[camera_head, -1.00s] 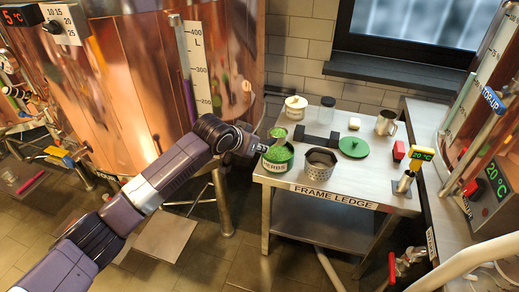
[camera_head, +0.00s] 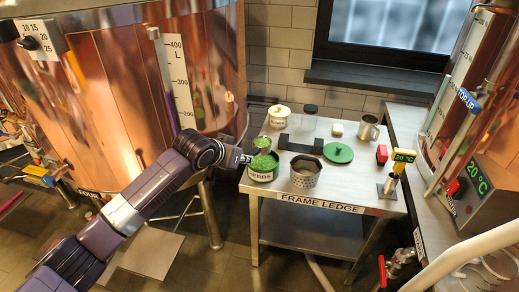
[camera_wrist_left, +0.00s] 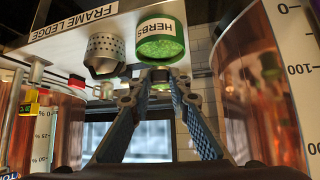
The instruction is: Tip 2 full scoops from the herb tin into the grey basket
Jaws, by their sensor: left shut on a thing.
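The herb tin (camera_head: 263,176), green with a white HERBS label and full of green herbs, stands at the front left of the ledge. My left gripper (camera_head: 247,158) is at its left rim and shut, apparently on the handle of a small scoop (camera_head: 262,142). The scoop's bowl shows green just behind the tin's top; its fill level is too small to judge. The grey basket (camera_head: 304,181), perforated, stands right of the tin. In the wrist view, the tin (camera_wrist_left: 160,22) and basket (camera_wrist_left: 104,48) appear upside down beyond the fingers. My right gripper is not in view.
On the steel ledge (camera_head: 280,222) are a dark block (camera_head: 299,146), green lid (camera_head: 338,152), lidded pot (camera_head: 279,115), jar (camera_head: 309,119), metal mug (camera_head: 368,130) and red block (camera_head: 382,154). A copper vessel (camera_head: 110,100) stands left. Room in front of the basket is narrow.

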